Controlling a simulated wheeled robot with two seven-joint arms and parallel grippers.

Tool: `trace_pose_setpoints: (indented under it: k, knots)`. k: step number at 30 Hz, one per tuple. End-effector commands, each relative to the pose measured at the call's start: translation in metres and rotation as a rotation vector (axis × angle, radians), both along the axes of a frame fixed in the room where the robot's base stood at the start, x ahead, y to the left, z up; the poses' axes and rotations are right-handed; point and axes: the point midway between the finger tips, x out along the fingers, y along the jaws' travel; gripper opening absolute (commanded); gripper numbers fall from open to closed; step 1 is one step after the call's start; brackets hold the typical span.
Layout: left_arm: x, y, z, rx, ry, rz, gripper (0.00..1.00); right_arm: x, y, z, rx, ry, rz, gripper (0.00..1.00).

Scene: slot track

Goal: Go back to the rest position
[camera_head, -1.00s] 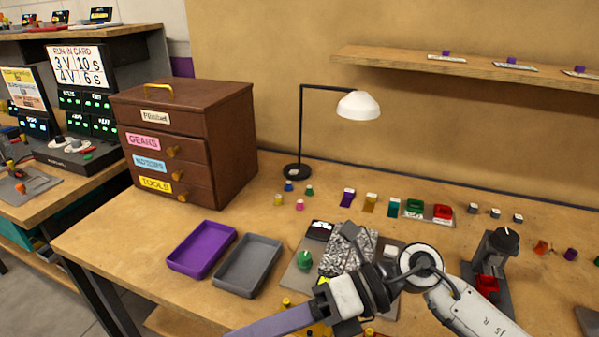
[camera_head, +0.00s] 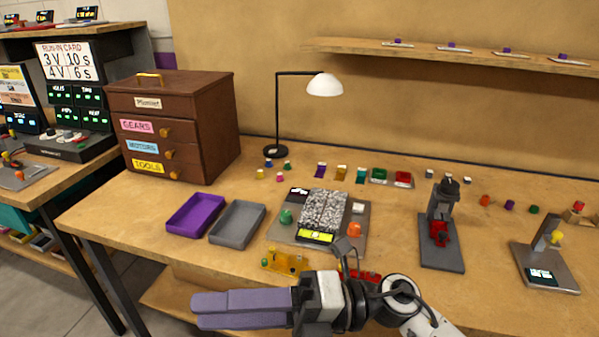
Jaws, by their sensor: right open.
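My right gripper (camera_head: 196,310) shows at the bottom of the head view, its arm coming in from the lower right. Its two long purple-grey fingers point left, one seen nearly behind the other, and are open with nothing visible between them. It appears in front of the workbench's (camera_head: 105,215) near edge, below the grey tray (camera_head: 237,224) in the picture. Its wrist partly covers a red part (camera_head: 362,276) near the bench's front edge. My left gripper is not in view.
A purple tray (camera_head: 195,214), a device with a speckled panel (camera_head: 323,212) and a yellow bracket (camera_head: 284,262) sit near the front. A black-and-red press (camera_head: 440,232) stands to the right. A brown drawer cabinet (camera_head: 172,125) and a lamp (camera_head: 325,86) stand behind.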

Motion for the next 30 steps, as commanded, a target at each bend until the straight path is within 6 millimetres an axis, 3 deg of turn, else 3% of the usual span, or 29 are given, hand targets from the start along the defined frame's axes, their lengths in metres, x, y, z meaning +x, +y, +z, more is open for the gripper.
trace_pose_setpoints:
  k: [5, 8, 11, 13, 16, 20, 24, 27, 30]
  knots:
    - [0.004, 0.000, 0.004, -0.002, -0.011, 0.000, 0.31, 0.025, -0.012, 0.010, 0.187, 0.249, -0.173, 0.41]
    - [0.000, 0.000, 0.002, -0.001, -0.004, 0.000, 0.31, 0.051, -0.033, 0.004, 0.308, 0.449, -0.317, 0.41]
    - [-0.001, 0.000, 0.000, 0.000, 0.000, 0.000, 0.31, 0.081, -0.072, -0.028, 0.439, 0.728, -0.522, 0.41]
    - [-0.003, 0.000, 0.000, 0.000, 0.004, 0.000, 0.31, 0.096, -0.107, -0.067, 0.516, 0.943, -0.680, 0.41]
    - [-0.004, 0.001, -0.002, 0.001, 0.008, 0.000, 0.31, 0.097, -0.151, -0.130, 0.583, 1.209, -0.875, 0.41]
    - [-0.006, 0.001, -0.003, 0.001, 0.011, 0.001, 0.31, 0.069, -0.198, -0.214, 0.626, 1.521, -1.096, 0.41]
    - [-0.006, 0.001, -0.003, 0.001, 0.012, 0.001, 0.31, 0.015, -0.236, -0.292, 0.635, 1.818, -1.299, 0.41]
    - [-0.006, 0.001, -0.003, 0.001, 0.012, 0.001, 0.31, -0.027, -0.252, -0.331, 0.626, 1.984, -1.407, 0.41]
    - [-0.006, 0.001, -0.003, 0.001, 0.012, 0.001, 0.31, -0.059, -0.262, -0.355, 0.616, 2.100, -1.479, 0.41]
